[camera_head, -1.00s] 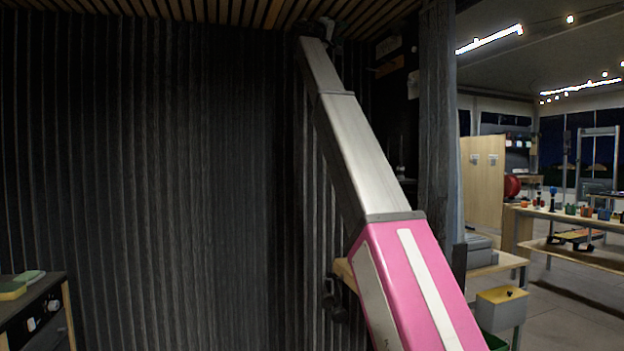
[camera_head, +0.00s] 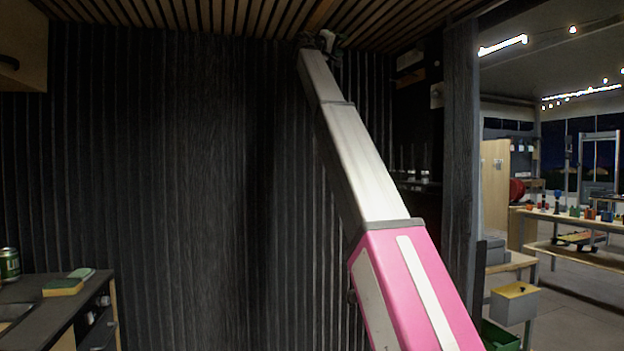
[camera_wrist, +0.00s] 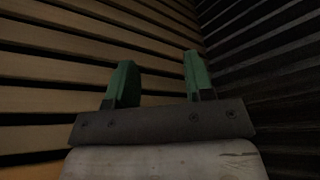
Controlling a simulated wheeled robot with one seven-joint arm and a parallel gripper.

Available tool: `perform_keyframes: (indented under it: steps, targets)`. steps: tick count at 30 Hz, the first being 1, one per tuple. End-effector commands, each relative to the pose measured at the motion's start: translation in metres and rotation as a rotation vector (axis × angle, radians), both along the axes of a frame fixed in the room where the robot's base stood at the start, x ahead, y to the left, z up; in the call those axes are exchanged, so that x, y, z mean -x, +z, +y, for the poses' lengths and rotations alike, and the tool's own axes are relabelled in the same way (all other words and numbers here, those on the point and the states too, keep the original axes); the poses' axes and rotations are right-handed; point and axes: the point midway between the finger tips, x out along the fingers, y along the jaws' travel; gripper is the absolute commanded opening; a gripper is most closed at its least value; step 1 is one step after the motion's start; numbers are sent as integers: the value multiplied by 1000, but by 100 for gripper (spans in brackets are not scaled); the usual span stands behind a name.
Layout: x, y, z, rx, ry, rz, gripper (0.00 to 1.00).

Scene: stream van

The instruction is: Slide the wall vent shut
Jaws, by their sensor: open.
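No wall vent can be made out in either view. My gripper (camera_wrist: 156,82) shows in the wrist view with its two green fingers apart and nothing between them. It points up toward the wooden slatted ceiling (camera_wrist: 60,90), near the corner with the dark ribbed wall (camera_wrist: 270,70). In the head view my arm reaches up to the ceiling, and the gripper end there is small and dark, so its fingers cannot be told apart.
A dark counter (camera_head: 50,310) at lower left bears a sponge (camera_head: 63,287) and a green can (camera_head: 9,264). A wooden cabinet (camera_head: 22,45) hangs at upper left. A dark post (camera_head: 461,170) stands right of my arm, with a lit room with tables beyond.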

Motion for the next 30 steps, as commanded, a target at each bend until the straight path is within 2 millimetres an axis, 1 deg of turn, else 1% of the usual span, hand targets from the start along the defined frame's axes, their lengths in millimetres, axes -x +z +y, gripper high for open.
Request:
perform_keyframes:
  steps: [1,5,6,8,9,11,12,14,17,18,20,21,23,24,25,26,27,29,30]
  targets:
    - [-2,-9,0,-3,4,7,48]
    - [-10,-30,-1,-15,14,25,48]
    - [-14,-40,-2,-21,17,34,48]
    - [-19,-54,-2,-27,23,47,48]
    - [-23,-65,-3,-33,28,56,48]
    - [-28,-81,-4,-42,35,70,48]
    - [-33,-95,-5,-50,40,82,48]
    - [-40,-116,-6,-62,48,102,48]
    - [-52,-161,-10,-87,64,140,48]
    - [-57,-183,-12,-101,72,159,48]
    - [-65,-221,-15,-124,85,192,48]
    - [-70,-248,-17,-142,96,216,48]
    - [-76,-286,-20,-167,108,250,48]
    - [-79,-312,-23,-186,116,273,48]
    - [-82,-332,-25,-200,121,290,48]
    - [-84,-351,-27,-213,126,307,48]
    - [-86,-377,-30,-232,134,331,48]
    - [-87,-416,-33,-262,145,365,48]
    - [-87,-442,-36,-283,152,389,48]
